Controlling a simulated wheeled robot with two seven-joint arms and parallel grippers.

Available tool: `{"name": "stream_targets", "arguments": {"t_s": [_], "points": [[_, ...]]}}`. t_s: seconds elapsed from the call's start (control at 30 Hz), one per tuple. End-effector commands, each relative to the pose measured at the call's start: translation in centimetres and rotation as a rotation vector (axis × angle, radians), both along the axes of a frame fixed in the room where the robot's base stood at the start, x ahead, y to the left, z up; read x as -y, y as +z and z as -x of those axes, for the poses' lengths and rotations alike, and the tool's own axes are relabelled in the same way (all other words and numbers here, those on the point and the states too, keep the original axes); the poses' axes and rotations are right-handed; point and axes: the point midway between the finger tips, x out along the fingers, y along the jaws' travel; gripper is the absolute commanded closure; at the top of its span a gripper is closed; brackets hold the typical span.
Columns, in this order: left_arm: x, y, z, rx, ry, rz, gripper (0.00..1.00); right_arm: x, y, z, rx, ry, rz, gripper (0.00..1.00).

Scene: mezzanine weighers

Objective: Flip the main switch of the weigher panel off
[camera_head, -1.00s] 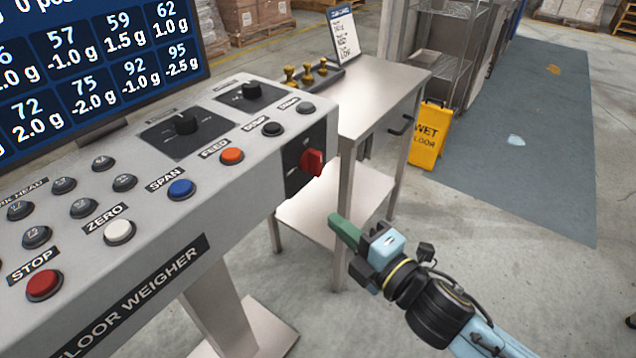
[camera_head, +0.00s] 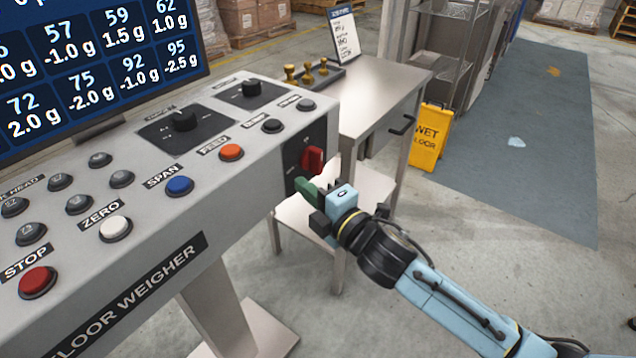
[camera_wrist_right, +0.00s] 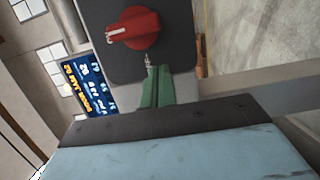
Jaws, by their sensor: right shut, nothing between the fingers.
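The weigher panel (camera_head: 140,245) fills the left of the head view. Its red main switch (camera_head: 313,159) sits on a black plate on the panel's right end face. In the right wrist view the red switch (camera_wrist_right: 135,28) shows as a round knob with a white mark pointing left. My right gripper (camera_head: 305,190) is shut and empty, its green fingertips just below the switch. In the wrist view the right gripper's fingers (camera_wrist_right: 153,90) point at the knob's lower edge; whether they touch it I cannot tell. My left gripper is out of view.
A steel side table (camera_head: 385,90) with a tray of brass weights (camera_head: 312,72) and a sign (camera_head: 343,36) stands behind the panel's end. A yellow wet floor sign (camera_head: 430,138) stands right of it.

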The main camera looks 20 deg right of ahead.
Motion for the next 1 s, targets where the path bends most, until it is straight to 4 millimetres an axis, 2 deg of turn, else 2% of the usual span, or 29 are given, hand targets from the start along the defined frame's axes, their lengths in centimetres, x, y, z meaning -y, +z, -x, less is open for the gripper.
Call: {"name": "stream_targets", "arguments": {"t_s": [0.03,0.1,0.3,0.7,1.0], "points": [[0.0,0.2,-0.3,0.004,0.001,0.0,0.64,0.9,-0.1,-0.6,0.002,-0.004,0.006,1.0],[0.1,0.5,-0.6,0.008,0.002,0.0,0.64,1.6,-0.2,-1.0,0.0,-0.003,0.005,1.0],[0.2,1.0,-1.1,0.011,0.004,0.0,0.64,2.5,-0.1,-1.7,-0.001,-0.002,0.001,1.0],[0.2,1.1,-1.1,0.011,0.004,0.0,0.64,2.5,-0.1,-1.7,0.002,-0.001,0.004,1.0],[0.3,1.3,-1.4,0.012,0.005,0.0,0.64,1.6,-0.2,-2.0,0.035,0.016,0.047,1.0]]}}
